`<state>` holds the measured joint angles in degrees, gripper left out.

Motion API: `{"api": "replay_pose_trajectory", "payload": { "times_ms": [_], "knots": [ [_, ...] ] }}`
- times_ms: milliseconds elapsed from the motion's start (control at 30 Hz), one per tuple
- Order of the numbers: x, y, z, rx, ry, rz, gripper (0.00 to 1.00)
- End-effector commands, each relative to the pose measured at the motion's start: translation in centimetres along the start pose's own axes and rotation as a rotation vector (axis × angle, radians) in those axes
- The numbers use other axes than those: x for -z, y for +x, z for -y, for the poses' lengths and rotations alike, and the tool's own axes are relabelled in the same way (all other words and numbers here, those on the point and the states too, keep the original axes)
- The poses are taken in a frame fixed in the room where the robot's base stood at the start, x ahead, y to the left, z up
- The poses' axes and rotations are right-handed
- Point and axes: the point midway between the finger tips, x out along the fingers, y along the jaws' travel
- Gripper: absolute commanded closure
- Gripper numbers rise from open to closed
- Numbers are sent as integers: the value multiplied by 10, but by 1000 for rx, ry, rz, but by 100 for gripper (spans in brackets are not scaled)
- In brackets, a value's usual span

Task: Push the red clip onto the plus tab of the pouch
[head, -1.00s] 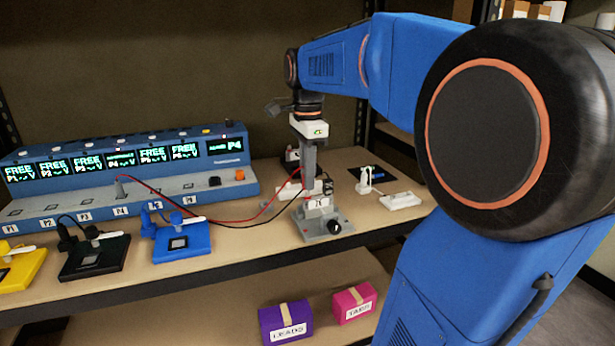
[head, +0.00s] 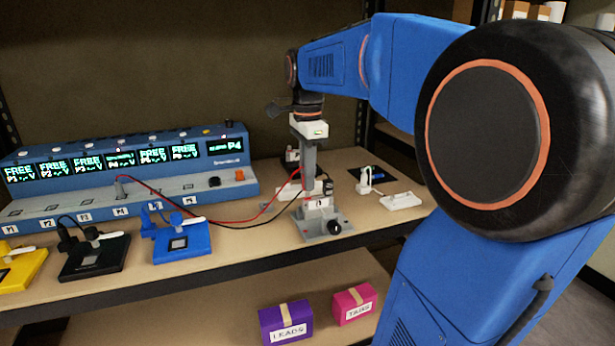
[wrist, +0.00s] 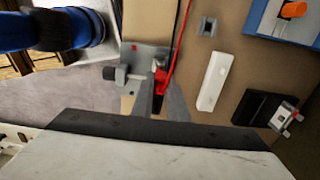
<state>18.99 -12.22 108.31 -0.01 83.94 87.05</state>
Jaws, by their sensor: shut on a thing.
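My gripper (head: 309,187) points straight down over the grey stand (head: 322,227) on the bench, with its fingertips low at the stand. In the wrist view my gripper (wrist: 162,108) is shut on the red clip (wrist: 161,80), of which only a red part shows between the fingers. The red lead (head: 240,221) runs from the P4 slot of the blue charger to the clip. The grey stand also shows in the wrist view (wrist: 140,60). The pouch and its plus tab are too small or hidden to make out, so I cannot tell whether the clip touches the tab.
The blue charger (head: 60,212) with several displays stands at the left back. A black lead passes close to the stand. Blue (head: 183,252), black and yellow fixtures stand at the front left. A white tray (head: 401,201) lies to the right. Two boxes are on the lower shelf.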

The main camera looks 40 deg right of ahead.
Motion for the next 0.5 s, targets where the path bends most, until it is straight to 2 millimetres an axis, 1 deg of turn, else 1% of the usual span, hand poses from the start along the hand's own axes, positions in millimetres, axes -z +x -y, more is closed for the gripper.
{"api": "replay_pose_trajectory", "payload": {
  "times_ms": [500],
  "knots": [
    [0, 4, 0, -1, 0, 0, 100]
  ]
}}
